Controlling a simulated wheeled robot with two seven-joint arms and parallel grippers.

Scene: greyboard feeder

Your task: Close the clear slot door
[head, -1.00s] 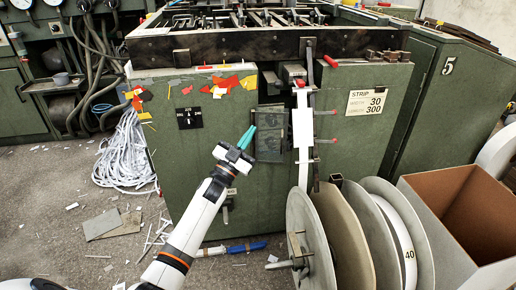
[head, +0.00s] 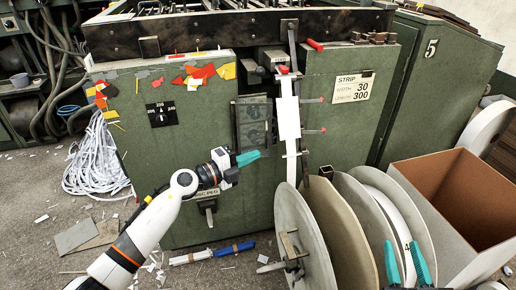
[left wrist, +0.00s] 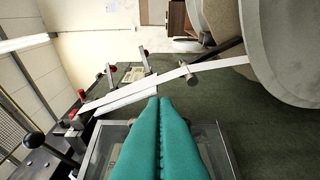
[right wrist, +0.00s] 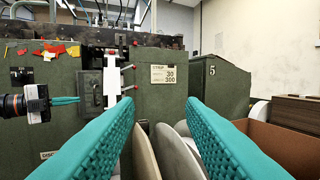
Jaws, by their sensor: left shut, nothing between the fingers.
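The clear slot door (head: 254,118) is a see-through panel with a pale edge on the green machine's front, left of the white strip. How far it stands ajar is hard to tell. My left gripper (head: 258,153) is shut and empty, its teal fingers pointing right at the door's lower edge. In the left wrist view the fingers (left wrist: 161,100) lie in front of a clear panel (left wrist: 218,150) with pale edges; contact is unclear. In the right wrist view the door (right wrist: 91,92) shows right of the left gripper's tips. My right gripper (head: 403,250) is open and empty.
The white strip (head: 289,120) hangs right of the door, beside red-tipped pins (head: 318,100). Large reels (head: 305,225) and an open cardboard box (head: 465,200) stand at lower right. A knob (head: 207,206) sits below the left gripper. Scraps lie on the floor.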

